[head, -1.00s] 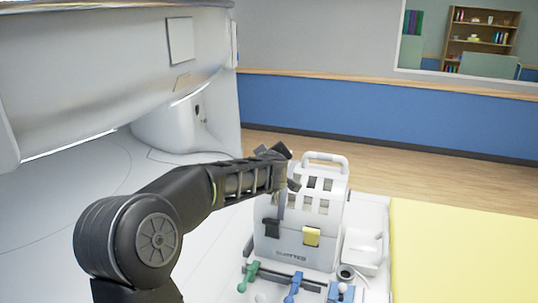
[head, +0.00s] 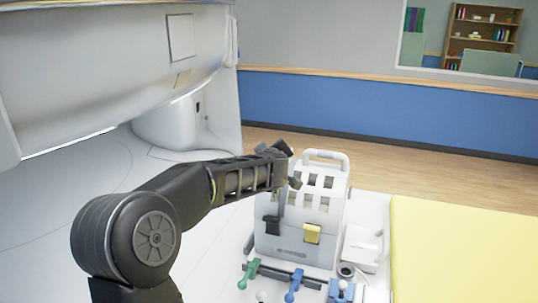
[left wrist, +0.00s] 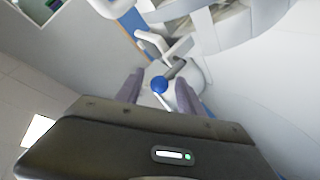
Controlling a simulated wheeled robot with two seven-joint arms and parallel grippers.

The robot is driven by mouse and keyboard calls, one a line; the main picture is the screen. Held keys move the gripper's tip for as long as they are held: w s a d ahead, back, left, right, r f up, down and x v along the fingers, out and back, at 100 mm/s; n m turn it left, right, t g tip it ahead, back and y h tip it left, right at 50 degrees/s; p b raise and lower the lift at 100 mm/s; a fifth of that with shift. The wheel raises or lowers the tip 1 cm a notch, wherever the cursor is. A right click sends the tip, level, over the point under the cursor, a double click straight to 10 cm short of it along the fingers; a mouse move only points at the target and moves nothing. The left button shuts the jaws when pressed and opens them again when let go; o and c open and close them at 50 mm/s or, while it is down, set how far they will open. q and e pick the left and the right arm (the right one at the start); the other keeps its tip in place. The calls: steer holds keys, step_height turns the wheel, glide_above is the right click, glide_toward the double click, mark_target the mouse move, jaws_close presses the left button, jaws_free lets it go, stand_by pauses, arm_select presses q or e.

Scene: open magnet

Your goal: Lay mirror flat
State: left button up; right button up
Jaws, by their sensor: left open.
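My left gripper (head: 284,166) is at the end of the black arm, in front of the upper left part of a white rack (head: 322,205) with a top handle. In the left wrist view its two fingers (left wrist: 158,92) are apart. A blue ball knob (left wrist: 159,84) shows between them, with a grey cylinder just beyond it; I cannot tell whether the fingers touch the knob. I cannot make out for sure which part is the mirror. My right gripper is not in view.
The large white magnet housing (head: 100,70) hangs over a white surface at the left. Green (head: 249,274) and blue (head: 294,285) levered parts stand before the rack. A yellow pad (head: 465,250) lies at the right. A framed pane (head: 470,45) is on the back wall.

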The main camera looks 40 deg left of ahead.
arm_select(q)
steer(key=v, duration=0.7)
steer(key=shift+s, duration=0.15)
steer(key=shift+d, duration=0.2)
